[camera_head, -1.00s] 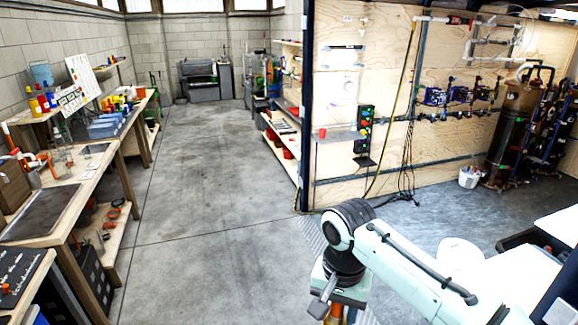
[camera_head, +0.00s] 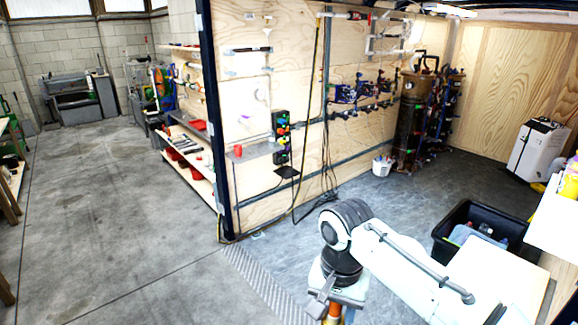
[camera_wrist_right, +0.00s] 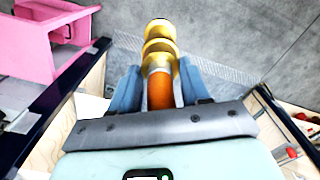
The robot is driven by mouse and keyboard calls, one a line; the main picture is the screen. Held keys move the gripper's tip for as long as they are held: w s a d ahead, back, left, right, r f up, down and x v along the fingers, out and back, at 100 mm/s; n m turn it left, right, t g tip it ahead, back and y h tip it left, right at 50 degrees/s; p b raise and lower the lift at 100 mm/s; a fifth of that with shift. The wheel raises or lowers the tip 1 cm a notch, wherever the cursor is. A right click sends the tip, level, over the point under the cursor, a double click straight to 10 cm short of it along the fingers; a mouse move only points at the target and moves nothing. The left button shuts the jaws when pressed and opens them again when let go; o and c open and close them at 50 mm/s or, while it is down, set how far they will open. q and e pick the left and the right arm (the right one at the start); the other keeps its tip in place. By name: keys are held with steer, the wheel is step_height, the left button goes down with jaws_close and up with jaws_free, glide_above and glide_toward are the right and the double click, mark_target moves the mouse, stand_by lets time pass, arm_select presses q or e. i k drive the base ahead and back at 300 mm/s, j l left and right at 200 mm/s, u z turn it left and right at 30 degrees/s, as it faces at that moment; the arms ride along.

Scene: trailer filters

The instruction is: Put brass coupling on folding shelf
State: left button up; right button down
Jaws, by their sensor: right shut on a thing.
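The brass coupling (camera_wrist_right: 160,48) is a ridged golden piece with an orange section. My right gripper (camera_wrist_right: 160,90) is shut on its orange part in the right wrist view, and the brass end sticks out beyond the fingers. In the head view my right gripper (camera_head: 333,308) points down at the bottom edge, with a bit of orange showing below it. My left gripper is not in view.
A black crate (camera_head: 478,228) stands at right. The floor before the plywood wall is mostly clear.

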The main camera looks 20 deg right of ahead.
mark_target(482, 284)
steer(key=i+l+z, duration=0.1)
steer(key=i+z, duration=1.3)
steer(key=i, duration=0.85)
steer(key=i+u, duration=0.15)
steer(key=u, duration=0.3)
steer(key=i+l+u, duration=0.15)
steer(key=u, duration=0.35)
steer(key=i+l+u, duration=0.1)
steer(key=u, duration=0.35)
steer(key=l+u, duration=0.1)
steer(key=u, duration=0.8)
steer(key=l+u, duration=0.2)
steer(key=u, duration=0.75)
steer(key=l+u, duration=0.2)
steer(key=u, duration=0.7)
steer(key=l+u, duration=0.1)
steer(key=u, duration=0.8)
steer(key=k+u, duration=0.15)
steer(key=u, duration=0.75)
steer(key=k+u, duration=0.1)
steer(key=u, duration=0.85)
steer(key=k+j+u, duration=0.1)
steer(key=u, duration=0.8)
steer(key=j+u, duration=0.1)
steer(key=u, duration=0.8)
